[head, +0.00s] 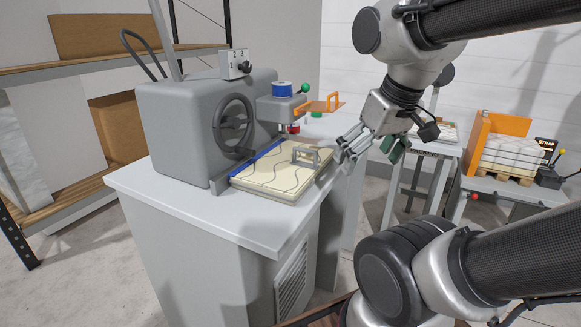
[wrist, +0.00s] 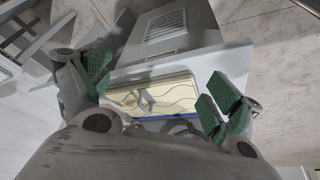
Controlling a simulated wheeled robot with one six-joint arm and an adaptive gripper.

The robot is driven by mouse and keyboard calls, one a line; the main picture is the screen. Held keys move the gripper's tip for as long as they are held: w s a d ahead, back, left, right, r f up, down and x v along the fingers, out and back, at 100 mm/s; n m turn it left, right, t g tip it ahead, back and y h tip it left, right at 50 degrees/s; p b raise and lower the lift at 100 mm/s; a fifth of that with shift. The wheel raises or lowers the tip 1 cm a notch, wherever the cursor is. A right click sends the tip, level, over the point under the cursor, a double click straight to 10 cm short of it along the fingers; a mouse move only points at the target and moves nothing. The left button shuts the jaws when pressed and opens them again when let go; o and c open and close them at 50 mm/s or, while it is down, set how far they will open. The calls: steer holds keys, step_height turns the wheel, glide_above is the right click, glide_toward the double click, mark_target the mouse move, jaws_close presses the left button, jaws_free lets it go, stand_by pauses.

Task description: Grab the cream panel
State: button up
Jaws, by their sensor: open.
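The cream panel (head: 262,178) lies flat on the white work table beside the grey machine. It has wavy lines, a blue strip along its left edge and a small grey handle (head: 306,154) standing on it near its right end. My gripper (head: 349,150) is open and empty, just right of the panel and handle in the head view. In the wrist view the panel (wrist: 155,97) shows between the spread green-padded fingers (wrist: 160,90), with its handle (wrist: 146,103) near the middle. The fingers look apart from the panel; the exact height gap is hard to tell.
The grey machine (head: 180,120) with a black handwheel (head: 233,126) stands behind and left of the panel. An orange bracket (head: 320,106) juts out above the table. The table's front (head: 200,215) is bare. More tables and an orange-sided stack (head: 510,150) stand at right.

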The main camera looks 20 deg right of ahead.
mark_target(288, 159)
steer(key=shift+o, duration=0.2)
steer(key=w+a+f+m+g, duration=0.1)
steer(key=w, duration=0.4)
steer(key=w+f+m+g, duration=0.1)
steer(key=w, duration=0.5)
steer(key=w+a+f+m+g, duration=0.1)
steer(key=w, duration=0.5)
steer(key=shift+w+a+f+g+h, duration=0.1)
steer(key=shift+a+f+g+h, duration=0.2)
steer(key=shift+g, duration=0.1)
steer(key=w+m, duration=0.1)
steer(key=w, duration=0.2)
steer(key=shift+a+f+m, duration=0.1)
steer(key=shift+a+m, duration=0.05)
steer(key=shift+m, duration=0.25)
steer(key=w+f+m, duration=0.1)
steer(key=m, duration=0.1)
steer(key=w+d+f+m, duration=0.1)
steer(key=f, duration=0.1)
steer(key=w+f+m, duration=0.2)
steer(key=shift+d+f+m+h, duration=0.2)
steer(key=shift+d+m+h, duration=0.1)
steer(key=shift+d, duration=0.05)
steer(key=c, duration=1.5)
